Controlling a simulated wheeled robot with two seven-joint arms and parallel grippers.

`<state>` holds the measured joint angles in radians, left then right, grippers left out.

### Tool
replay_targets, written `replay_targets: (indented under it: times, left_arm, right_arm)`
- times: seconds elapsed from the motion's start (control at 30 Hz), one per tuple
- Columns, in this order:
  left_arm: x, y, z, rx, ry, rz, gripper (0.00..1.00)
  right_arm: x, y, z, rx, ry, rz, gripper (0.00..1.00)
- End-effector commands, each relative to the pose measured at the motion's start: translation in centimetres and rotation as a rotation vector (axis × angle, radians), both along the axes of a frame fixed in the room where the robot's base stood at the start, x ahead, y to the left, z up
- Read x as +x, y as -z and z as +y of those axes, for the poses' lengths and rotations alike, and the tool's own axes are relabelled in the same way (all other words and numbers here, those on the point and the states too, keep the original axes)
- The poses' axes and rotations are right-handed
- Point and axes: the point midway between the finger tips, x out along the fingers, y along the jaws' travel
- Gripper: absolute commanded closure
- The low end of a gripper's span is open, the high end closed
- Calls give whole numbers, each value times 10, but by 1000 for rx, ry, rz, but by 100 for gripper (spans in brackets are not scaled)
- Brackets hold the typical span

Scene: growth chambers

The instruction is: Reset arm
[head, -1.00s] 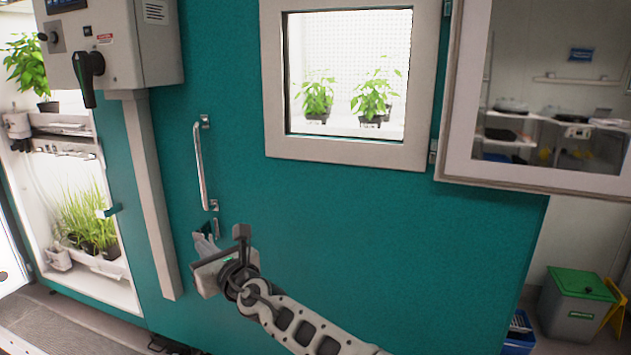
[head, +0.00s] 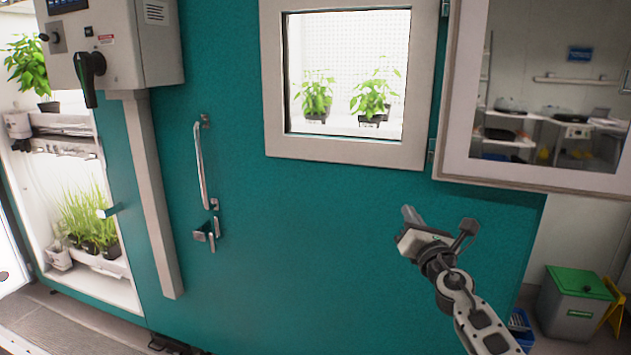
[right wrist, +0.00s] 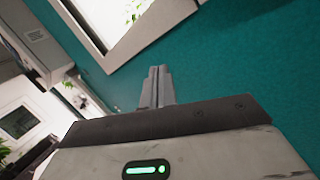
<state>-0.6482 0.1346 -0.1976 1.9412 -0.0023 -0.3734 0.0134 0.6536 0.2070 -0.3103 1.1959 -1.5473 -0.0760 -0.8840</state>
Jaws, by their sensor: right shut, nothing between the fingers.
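My right gripper (head: 410,216) is in front of the lower right part of the teal chamber door (head: 320,240), below the window. Its fingers also show in the right wrist view (right wrist: 156,86), shut together with nothing between them. The door's long metal handle (head: 201,165) and the small latch (head: 207,232) below it are to the left, well apart from the gripper. My left gripper is in neither view.
The framed window (head: 427,100) shows two potted plants inside. An open window panel (head: 455,110) stands out at the right. A green-lidded bin (head: 572,300) is on the floor at right. A grey control box (head: 130,45) juts out at upper left.

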Motion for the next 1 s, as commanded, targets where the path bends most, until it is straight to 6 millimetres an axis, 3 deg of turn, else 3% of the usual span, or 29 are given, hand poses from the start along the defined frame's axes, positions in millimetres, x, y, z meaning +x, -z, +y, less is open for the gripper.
replay_targets:
  times: [0.03,0.1,0.3,0.57,0.8,1.0]
  left_arm:
    - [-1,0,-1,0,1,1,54]
    - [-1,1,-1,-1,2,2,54]
    - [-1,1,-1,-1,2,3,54]
    - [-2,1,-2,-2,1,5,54]
    - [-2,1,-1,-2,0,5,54]
    - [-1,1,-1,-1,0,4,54]
  right_arm:
    - [-5,-5,-29,3,41,-16,100]
    - [-12,-14,-62,5,88,-40,100]
    - [-38,-41,-144,-6,206,-106,100]
    - [-34,-29,-154,746,82,-55,100]
    - [-29,-2,-162,1571,-34,25,100]
    - [-26,21,-154,2143,-97,101,100]
